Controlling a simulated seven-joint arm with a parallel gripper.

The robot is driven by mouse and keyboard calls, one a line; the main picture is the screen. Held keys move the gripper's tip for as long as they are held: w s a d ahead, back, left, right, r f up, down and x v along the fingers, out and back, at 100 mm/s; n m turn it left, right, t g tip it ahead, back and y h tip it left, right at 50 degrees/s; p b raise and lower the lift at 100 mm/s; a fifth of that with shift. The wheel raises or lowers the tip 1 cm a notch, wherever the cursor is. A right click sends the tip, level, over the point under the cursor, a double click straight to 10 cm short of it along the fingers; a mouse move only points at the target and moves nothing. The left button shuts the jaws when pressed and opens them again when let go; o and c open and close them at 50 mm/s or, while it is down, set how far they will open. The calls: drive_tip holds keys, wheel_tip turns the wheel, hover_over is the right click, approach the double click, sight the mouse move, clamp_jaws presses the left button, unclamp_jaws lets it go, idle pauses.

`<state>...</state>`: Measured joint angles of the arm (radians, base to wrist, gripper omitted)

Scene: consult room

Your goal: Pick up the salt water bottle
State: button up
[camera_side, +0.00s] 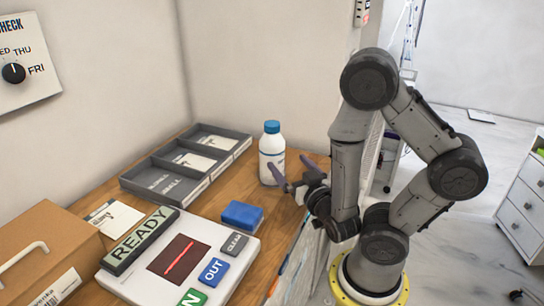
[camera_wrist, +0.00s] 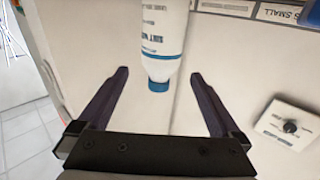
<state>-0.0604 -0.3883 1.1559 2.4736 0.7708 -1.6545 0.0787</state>
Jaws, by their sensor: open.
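The salt water bottle (camera_side: 272,155) is white with a blue cap and stands upright on the wooden counter (camera_side: 254,198) near the back wall. In the wrist view the bottle (camera_wrist: 165,30) shows with its printed label and blue cap, beyond the fingertips and between their lines. My gripper (camera_side: 278,178) is beside the bottle at its front right in the side view, with the fingers spread. In the wrist view my gripper (camera_wrist: 160,80) is open, with nothing between its two dark fingers. In the side view one finger overlaps the bottle's lower part; I cannot tell if they touch.
A grey divided tray (camera_side: 190,162) lies left of the bottle. A blue block (camera_side: 242,215) is in front. A white panel (camera_side: 215,250) with READY, IN, OUT and CLEAR labels and a cardboard box (camera_side: 45,250) are nearer. A dial plate (camera_side: 20,65) is on the wall.

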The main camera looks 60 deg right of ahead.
sight(267, 142)
drive_tip(key=shift+f+x, duration=0.15)
drive_tip(key=shift+x, duration=3.3)
drive_tip(key=shift+f+x, duration=0.15)
drive_tip(key=shift+x, duration=3.3)
clamp_jaws()
drive_tip(key=shift+r, duration=0.1)
